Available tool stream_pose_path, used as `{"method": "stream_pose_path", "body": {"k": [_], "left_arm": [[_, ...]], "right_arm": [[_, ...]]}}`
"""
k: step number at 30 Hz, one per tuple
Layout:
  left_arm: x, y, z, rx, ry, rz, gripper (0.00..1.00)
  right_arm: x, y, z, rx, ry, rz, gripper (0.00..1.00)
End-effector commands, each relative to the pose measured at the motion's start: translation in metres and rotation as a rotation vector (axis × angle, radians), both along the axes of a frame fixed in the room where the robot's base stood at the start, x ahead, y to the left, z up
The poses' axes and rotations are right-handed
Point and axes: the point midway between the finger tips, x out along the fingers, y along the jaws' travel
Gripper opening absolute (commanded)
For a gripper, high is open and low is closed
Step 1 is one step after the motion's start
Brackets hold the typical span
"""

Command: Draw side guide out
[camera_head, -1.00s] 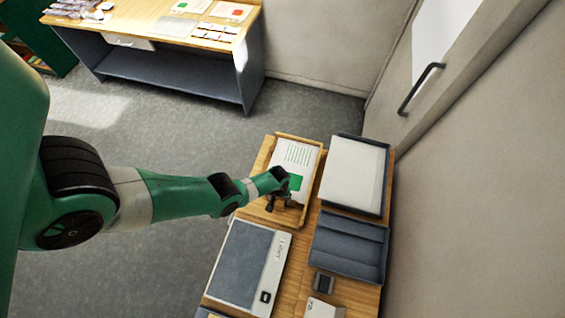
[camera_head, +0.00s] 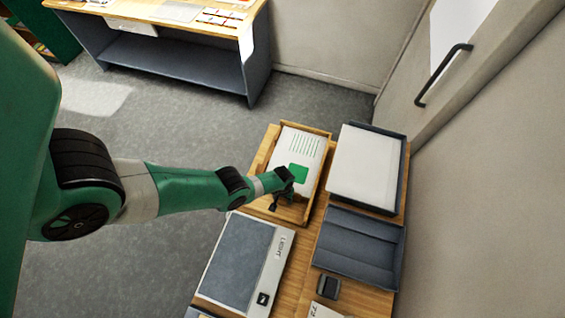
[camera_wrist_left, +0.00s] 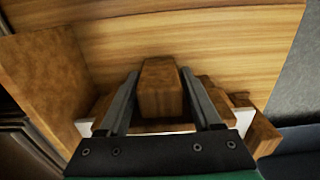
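In the head view my left gripper (camera_head: 285,196) is low over the near end of a wooden tray (camera_head: 323,168). A white sheet with green print (camera_head: 300,160) lies in this tray. In the left wrist view a brown wooden block (camera_wrist_left: 161,88), which looks like the side guide's grip, stands between the two fingers of my left gripper (camera_wrist_left: 160,72). The fingers are apart, one on each side of the block, with narrow gaps. Whether the tips touch it is hard to tell. The arm partly hides the guide in the head view. My right gripper is not in view.
A dark tray with white paper (camera_head: 346,126) and an empty dark tray (camera_head: 352,268) stand to the right. A grey device (camera_head: 262,262) and a small dark object (camera_head: 328,287) are nearer. A wall with a handle (camera_head: 443,74) bounds the right side.

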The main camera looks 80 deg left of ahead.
Motion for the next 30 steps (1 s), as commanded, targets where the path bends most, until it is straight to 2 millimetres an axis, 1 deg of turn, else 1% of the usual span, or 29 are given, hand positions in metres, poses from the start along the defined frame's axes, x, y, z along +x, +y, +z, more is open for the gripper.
{"method": "stream_pose_path", "body": {"k": [1, 10, 30], "left_arm": [[0.0, 0.0, 0.0, 0.0, 0.0, 0.0, 0.55], [0.0, 0.0, 0.0, 0.0, 0.0, 0.0, 0.01], [0.0, 0.0, -0.0002, 0.0, 0.0, 0.0, 0.0]], "right_arm": [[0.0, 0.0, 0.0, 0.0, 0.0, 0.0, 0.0], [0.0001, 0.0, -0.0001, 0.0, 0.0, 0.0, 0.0], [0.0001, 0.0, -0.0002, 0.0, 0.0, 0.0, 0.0]]}}
